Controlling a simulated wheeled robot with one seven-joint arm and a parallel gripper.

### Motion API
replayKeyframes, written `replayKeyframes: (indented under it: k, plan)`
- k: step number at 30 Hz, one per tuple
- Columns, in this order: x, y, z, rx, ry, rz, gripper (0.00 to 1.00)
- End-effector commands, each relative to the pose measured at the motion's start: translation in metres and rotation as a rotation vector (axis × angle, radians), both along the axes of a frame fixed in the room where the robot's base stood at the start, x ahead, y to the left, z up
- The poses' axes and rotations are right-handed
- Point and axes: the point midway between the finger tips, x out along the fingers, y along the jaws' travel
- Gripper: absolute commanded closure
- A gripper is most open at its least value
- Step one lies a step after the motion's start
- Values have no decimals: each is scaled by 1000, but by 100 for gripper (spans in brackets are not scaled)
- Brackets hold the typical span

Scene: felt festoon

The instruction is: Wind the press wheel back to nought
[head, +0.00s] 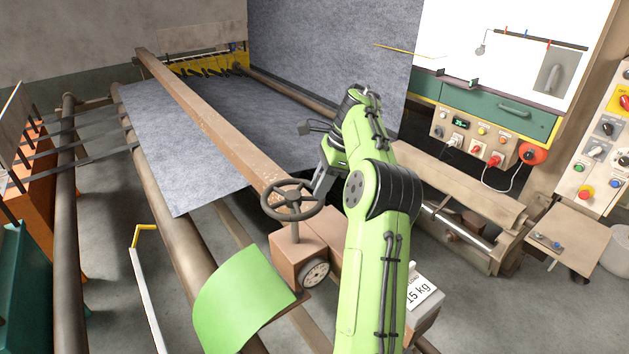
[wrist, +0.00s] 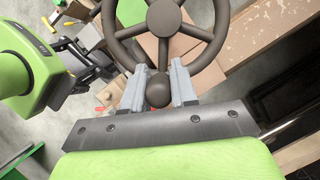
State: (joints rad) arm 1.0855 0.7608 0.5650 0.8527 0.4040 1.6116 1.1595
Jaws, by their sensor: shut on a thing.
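The press wheel (head: 291,201) is a dark brown, spoked handwheel. In the wrist view the wheel's rim and spokes (wrist: 163,18) fill the top middle. A round dark knob (wrist: 157,92) sits at its near rim. My gripper (wrist: 158,84) has its two grey fingers on either side of this knob and is shut on it. In the head view my gripper (head: 321,181) is at the wheel's right edge, partly hidden by my arm.
A long brown beam (head: 205,117) crosses the grey felt sheet (head: 165,135) behind the wheel. A green sheet (head: 240,297) lies in front of the box. A 15 kg weight (head: 421,290) stands right of my arm. Control panels (head: 475,137) are at the right.

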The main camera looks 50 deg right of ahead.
Motion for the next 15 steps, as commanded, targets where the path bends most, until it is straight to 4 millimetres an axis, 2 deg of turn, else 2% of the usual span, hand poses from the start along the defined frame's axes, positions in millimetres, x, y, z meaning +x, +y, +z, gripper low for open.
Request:
replayKeyframes:
  k: [15]
  plan:
    - [15, -8, 1, 9, -9, 226, 100]
